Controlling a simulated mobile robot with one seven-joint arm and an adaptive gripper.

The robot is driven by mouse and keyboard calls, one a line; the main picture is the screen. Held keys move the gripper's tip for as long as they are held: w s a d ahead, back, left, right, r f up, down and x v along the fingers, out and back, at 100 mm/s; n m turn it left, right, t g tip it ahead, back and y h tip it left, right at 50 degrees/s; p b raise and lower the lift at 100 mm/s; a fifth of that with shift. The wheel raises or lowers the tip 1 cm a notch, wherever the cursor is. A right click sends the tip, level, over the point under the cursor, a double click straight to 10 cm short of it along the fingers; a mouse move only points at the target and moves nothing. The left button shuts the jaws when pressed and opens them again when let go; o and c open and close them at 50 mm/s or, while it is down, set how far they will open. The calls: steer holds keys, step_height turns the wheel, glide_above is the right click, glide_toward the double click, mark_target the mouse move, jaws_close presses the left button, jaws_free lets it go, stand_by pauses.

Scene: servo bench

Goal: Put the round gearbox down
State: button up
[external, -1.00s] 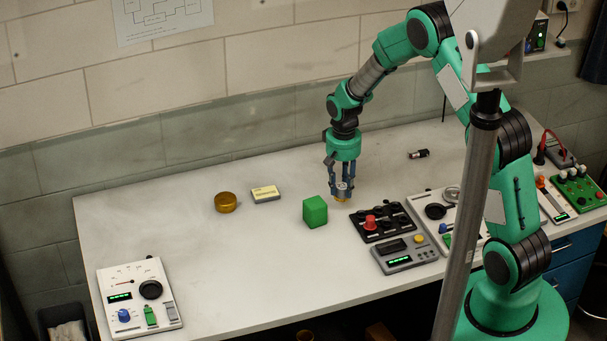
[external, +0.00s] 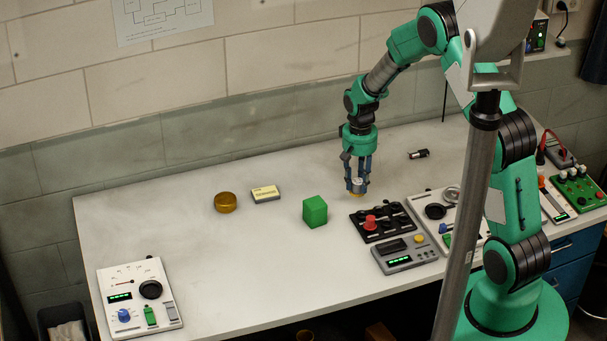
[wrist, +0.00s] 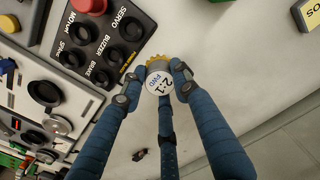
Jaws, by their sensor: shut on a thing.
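The round gearbox (wrist: 159,81) is a small silver cylinder with a yellow toothed gear at one end and a "2:1" label. My gripper (wrist: 155,85) is shut on it, with blue fingers pressed to its sides. In the external view the gearbox (external: 357,187) hangs at the fingertips of my gripper (external: 357,184), upright, over the white bench (external: 250,270) just behind the black button panel. Whether a gap remains between it and the bench top is hard to tell.
The black panel (external: 383,221) with a red button is in front of the gripper, and a green cube (external: 315,211) stands to its left. A grey device (external: 405,256) and white panel (external: 460,206) lie nearby. A small dark cylinder (external: 418,154) lies behind.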

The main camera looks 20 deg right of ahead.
steer(key=shift+m, duration=0.3)
steer(key=d, duration=0.9)
steer(key=shift+s+d+r, duration=0.1)
steer(key=shift+s+d, duration=0.15)
steer(key=shift+d, duration=0.1)
steer(key=w, duration=0.5)
steer(key=w+f, duration=0.1)
steer(key=w, duration=1)
steer(key=shift+f+b, duration=0.25)
steer(key=shift+b, duration=0.1)
steer(key=shift+f, duration=1.75)
steer(key=shift+f, duration=0.15)
